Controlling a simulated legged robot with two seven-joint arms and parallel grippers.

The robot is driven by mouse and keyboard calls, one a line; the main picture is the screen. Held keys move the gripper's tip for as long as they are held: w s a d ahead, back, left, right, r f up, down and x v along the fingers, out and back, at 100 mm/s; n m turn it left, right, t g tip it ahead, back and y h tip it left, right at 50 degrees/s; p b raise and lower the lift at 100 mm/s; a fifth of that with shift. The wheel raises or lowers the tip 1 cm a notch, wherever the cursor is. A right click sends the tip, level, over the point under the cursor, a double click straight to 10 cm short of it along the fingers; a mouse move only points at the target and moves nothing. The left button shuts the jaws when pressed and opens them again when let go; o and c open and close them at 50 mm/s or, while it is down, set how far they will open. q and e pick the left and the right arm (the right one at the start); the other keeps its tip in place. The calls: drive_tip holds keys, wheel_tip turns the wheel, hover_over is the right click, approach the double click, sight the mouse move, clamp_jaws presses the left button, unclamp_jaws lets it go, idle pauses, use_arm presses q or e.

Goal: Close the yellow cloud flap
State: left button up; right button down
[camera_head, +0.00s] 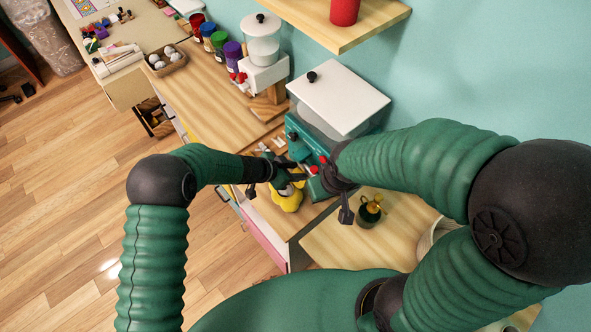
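A yellow cloud-shaped piece (287,198) shows at the front edge of the wooden counter, low beside the teal machine. My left gripper (299,171) is just above it and partly covers it. Its dark fingers point right and look spread, with nothing clearly between them. I cannot tell whether they touch the yellow piece, or whether its flap is open or shut. My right gripper (336,188) is in front of the teal machine, right of the yellow piece.
The teal machine (298,128) with a white-topped box (338,96) stands close behind both grippers. A white dispenser (263,66) and paint jars (219,40) stand along the wall. A small dark green pot (370,211) is at right. The wooden floor (75,190) at left is clear.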

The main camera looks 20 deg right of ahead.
use_arm(q)
drive_tip(key=shift+d, duration=0.15)
drive_tip(key=shift+a+r, duration=0.25)
drive_tip(key=shift+r, duration=0.05)
drive_tip(key=v, duration=1.6)
drive_tip(key=shift+f, duration=0.1)
